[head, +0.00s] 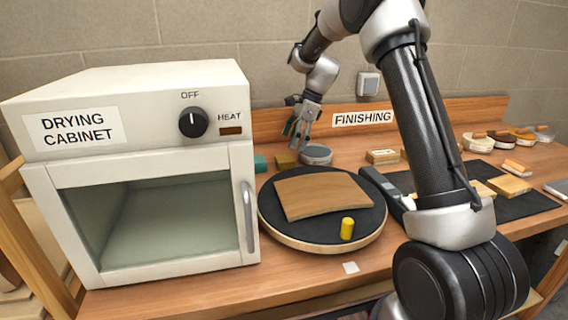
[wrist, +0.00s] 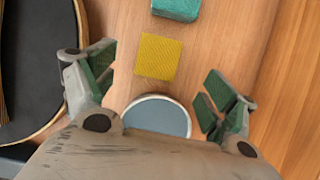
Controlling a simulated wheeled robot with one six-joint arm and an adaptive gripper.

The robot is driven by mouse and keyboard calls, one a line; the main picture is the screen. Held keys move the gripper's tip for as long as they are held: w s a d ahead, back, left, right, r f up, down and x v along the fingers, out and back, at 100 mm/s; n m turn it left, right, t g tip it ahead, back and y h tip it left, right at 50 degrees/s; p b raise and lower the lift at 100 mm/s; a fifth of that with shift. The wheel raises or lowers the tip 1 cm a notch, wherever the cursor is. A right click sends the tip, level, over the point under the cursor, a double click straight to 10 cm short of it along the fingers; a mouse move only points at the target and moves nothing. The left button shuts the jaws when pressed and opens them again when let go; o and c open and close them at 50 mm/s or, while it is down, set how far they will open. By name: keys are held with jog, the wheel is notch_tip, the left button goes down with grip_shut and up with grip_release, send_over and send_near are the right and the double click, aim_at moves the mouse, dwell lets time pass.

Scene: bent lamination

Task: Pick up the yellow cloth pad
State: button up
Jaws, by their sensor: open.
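The yellow cloth pad (wrist: 157,56) lies flat on the wooden bench, a textured square in the wrist view. In the head view it is a small olive-yellow block (head: 285,160) near the back, right of the drying cabinet. My gripper (wrist: 157,84) is open and empty, its green-padded fingers spread on either side of the pad's column in the picture, with the pad slightly beyond the middle. In the head view my gripper (head: 299,128) hangs above the bench near the pad. Its exact height above the pad is hard to tell.
A round grey-topped tin (wrist: 157,117) sits just beside the pad, and a teal block (wrist: 177,8) on the other side. A dark turntable (head: 275,222) holds a curved wooden sheet (head: 322,194) and a yellow cylinder (head: 347,228). The drying cabinet (head: 130,170) stands left.

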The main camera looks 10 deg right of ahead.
aim_at(286, 158)
jog(key=x, duration=0.6)
jog(key=shift+f, duration=0.25)
jog(key=c, duration=0.9)
